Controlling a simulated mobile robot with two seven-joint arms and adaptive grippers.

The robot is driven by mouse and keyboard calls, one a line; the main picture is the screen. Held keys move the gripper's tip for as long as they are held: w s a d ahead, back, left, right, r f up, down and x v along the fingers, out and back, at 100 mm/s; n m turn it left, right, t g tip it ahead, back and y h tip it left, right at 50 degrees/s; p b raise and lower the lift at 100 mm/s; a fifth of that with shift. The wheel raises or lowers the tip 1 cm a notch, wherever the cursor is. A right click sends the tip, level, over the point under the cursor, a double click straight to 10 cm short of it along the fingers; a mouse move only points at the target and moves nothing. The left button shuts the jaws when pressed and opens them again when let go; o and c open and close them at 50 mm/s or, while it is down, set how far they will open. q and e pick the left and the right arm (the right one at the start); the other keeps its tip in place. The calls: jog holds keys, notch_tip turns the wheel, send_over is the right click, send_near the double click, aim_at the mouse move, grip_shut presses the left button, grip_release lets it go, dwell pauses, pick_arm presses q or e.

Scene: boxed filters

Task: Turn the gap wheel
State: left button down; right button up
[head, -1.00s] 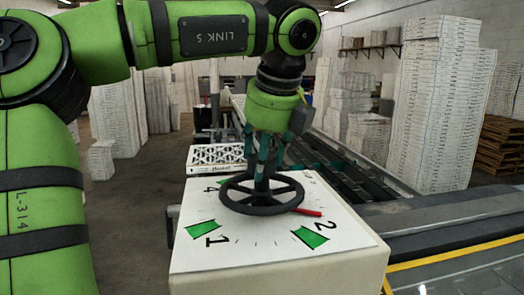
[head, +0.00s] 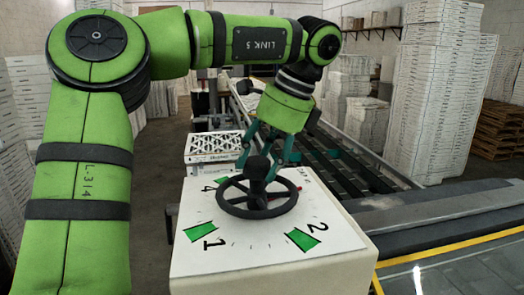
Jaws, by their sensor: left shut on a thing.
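The gap wheel (head: 258,212), a dark spoked handwheel with an upright central knob, sits flat on a white dial plate (head: 190,262). The dial shows green marks by the numbers 1 at front left, 2 at front right and 4 at back left. A red pointer (head: 298,188) shows at the wheel's right rear side, partly hidden by the rim. My left gripper (head: 267,160) reaches down from above, tilted, and is shut on the wheel; the knob hides part of the contact. My right gripper is not in view.
A boxed white lattice filter (head: 213,147) lies just behind the dial. A conveyor (head: 370,165) runs back to the right of it. Tall stacks of white filters (head: 432,95) stand at the right, and more at the left.

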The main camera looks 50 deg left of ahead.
pick_arm(q)
jog(key=n, duration=0.1)
jog(key=n+g+p, duration=0.1)
jog(key=n, duration=0.1)
jog(key=n+h, duration=0.1)
jog(key=shift+w+a+r+n+p, duration=0.15)
jog(key=shift+a+r+n+p, duration=0.1)
jog(key=shift+n+p, duration=0.1)
jog(key=shift+f+n+g+h+p, duration=0.15)
jog(key=shift+n+g+h+p, duration=0.3)
jog(key=shift+n, duration=1)
jog(key=shift+a, duration=0.1)
jog(key=c, duration=0.6)
grip_release()
jog(key=shift+o, duration=0.2)
jog(key=shift+s+a+f+h, duration=0.1)
jog(key=shift+s+h, duration=0.1)
jog(key=shift+h, duration=0.05)
